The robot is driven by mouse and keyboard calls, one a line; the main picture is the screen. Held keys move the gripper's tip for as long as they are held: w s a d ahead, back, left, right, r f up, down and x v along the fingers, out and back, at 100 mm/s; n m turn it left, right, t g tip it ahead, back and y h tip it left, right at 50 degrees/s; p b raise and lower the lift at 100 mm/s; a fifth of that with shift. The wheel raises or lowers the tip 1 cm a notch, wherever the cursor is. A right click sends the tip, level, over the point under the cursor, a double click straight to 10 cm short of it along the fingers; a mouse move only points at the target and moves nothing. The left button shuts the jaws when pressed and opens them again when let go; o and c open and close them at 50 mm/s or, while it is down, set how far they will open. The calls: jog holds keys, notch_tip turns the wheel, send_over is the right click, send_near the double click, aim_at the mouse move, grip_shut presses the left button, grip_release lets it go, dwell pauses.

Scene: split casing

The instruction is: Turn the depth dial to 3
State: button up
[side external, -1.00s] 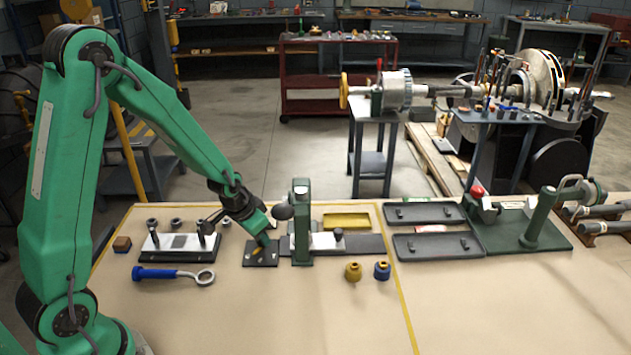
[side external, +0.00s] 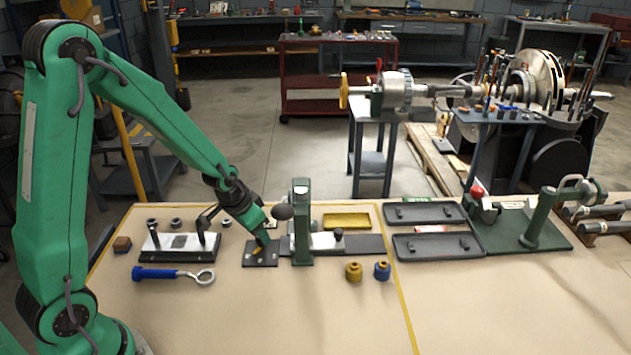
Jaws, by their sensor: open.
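My gripper (side external: 262,238) points down at a dark flat plate (side external: 262,260) left of the green upright press. Its tips are just above or at a small yellow-orange part (side external: 257,252) on that plate. This part may be the depth dial, but it is too small and too covered to be sure. No numbers or dial setting can be read. The jaws are open, though the gap between them hardly shows. I cannot tell whether the tips touch the yellow part.
The green press (side external: 301,235) with its black ball knob (side external: 283,211) stands close to the right of my gripper. A fixture block (side external: 180,242) and a blue-handled ring tool (side external: 172,274) lie left. Yellow (side external: 353,271) and blue (side external: 382,270) knobs stand front right. The front bench is clear.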

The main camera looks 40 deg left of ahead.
jog(key=shift+v, duration=2.9)
jog(key=shift+d+r+n, duration=0.1)
jog(key=shift+d+n, duration=0.05)
jog(key=shift+n, duration=0.75)
jog(key=shift+d+n, duration=0.15)
jog(key=shift+n, duration=0.75)
jog(key=shift+w, duration=0.1)
jog(key=shift+x, duration=3.85)
jog(key=shift+a, duration=0.2)
jog(key=c, duration=1)
